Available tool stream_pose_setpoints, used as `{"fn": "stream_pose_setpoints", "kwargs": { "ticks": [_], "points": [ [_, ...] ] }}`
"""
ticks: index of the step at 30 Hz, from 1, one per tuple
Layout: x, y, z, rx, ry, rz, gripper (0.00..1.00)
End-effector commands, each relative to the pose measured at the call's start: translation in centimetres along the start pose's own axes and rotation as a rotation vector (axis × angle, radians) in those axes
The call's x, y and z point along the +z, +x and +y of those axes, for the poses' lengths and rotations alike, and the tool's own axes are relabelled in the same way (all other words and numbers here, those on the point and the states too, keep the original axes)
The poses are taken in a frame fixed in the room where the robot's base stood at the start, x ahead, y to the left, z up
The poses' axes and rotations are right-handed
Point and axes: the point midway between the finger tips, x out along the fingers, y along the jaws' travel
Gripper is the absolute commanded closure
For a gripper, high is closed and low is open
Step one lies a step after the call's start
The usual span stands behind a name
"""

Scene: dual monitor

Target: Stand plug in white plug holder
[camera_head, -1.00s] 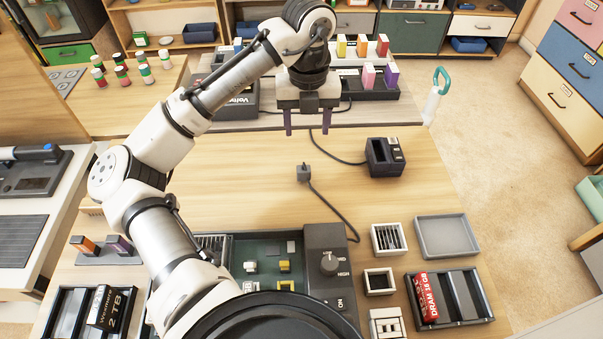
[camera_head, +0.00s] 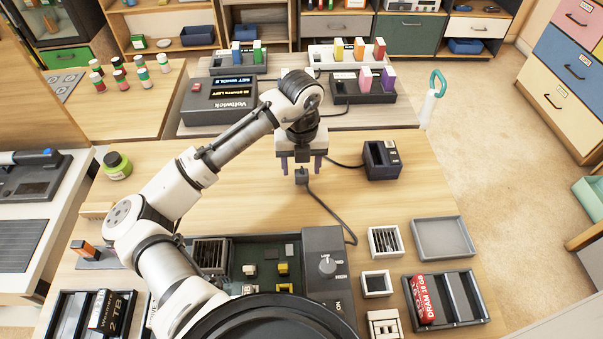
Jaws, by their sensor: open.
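The grey plug (camera_head: 302,177) stands on the wooden table with a dark cable running from it. My gripper (camera_head: 301,167) is open above the table, its two purple fingers pointing down. In the picture, the plug shows between and just below the fingertips; I cannot tell whether they touch it. A small white square open-topped box (camera_head: 377,283), which may be the white plug holder, stands at the right front. A white slotted box (camera_head: 385,241) is behind it, and a white block with openings (camera_head: 385,324) is in front of it.
A black device (camera_head: 381,159) stands right of my gripper, with a cable beside it. A grey tray (camera_head: 444,239) is at the right. The table's middle is mostly clear.

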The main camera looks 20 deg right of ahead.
Motion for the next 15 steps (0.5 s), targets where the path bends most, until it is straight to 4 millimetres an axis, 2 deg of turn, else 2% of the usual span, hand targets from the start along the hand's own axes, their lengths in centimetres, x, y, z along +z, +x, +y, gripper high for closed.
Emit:
{"fn": "stream_pose_setpoints", "kwargs": {
  "ticks": [4,11,15],
  "points": [
    [0.0,1.4,0.0,0.000,0.000,0.001,0.44],
    [0.0,1.6,-0.1,-0.001,0.001,0.000,0.44],
    [0.0,1.6,-0.1,-0.001,0.001,0.000,0.59]
  ]
}}
